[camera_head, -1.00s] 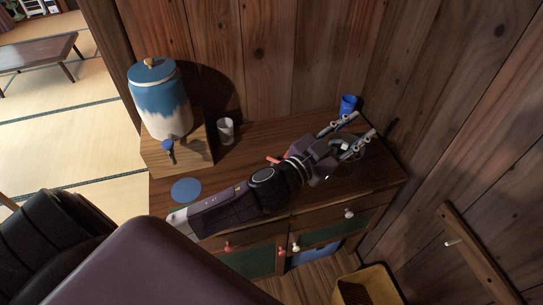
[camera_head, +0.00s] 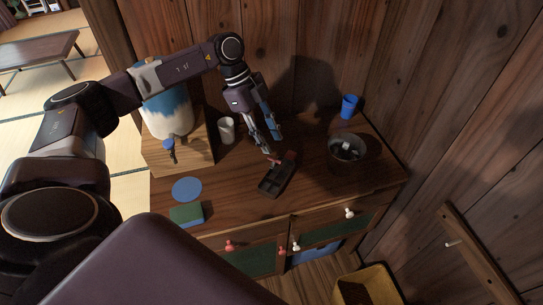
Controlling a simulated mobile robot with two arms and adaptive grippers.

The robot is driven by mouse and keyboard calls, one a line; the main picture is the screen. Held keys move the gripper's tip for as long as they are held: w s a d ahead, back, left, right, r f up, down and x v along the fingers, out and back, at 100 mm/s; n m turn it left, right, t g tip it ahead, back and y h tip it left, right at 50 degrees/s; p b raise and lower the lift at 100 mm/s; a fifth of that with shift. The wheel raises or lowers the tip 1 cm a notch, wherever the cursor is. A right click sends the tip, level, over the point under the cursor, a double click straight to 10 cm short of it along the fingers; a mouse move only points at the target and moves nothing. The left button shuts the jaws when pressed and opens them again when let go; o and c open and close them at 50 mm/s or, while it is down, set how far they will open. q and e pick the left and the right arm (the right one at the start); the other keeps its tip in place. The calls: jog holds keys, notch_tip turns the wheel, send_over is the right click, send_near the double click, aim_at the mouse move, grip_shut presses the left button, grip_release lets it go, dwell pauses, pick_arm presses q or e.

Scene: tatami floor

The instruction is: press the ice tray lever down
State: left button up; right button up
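The dark ice tray (camera_head: 277,181) lies on the wooden cabinet top, near the middle. Its red lever (camera_head: 289,156) is at the tray's far end, partly behind my fingertips. My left gripper (camera_head: 273,146) reaches down from above, with its fingertips just over the lever end. Its two fingers look apart, with nothing visible between them. I cannot tell whether a fingertip touches the lever. My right gripper is not in view.
A dark bucket (camera_head: 361,164) with pale cubes stands right of the tray. A blue cup (camera_head: 349,106) is behind it. A white cup (camera_head: 227,128), a blue-and-white dispenser (camera_head: 168,117), a blue disc (camera_head: 187,189) and a green sponge-like block (camera_head: 186,214) are at left.

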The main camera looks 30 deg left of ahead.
aim_at(273, 160)
pick_arm(q)
jog(key=shift+n+y, duration=0.3)
jog(key=shift+y, duration=0.1)
jog(key=f, duration=0.2)
jog(key=f+p, duration=0.1)
jog(key=f, duration=0.1)
jog(key=f+p, duration=0.1)
jog(key=shift+s+d+f, duration=0.25)
jog(key=shift+f, duration=0.15)
jog(key=shift+d+f, duration=0.2)
jog(key=shift+f, duration=0.4)
grip_shut()
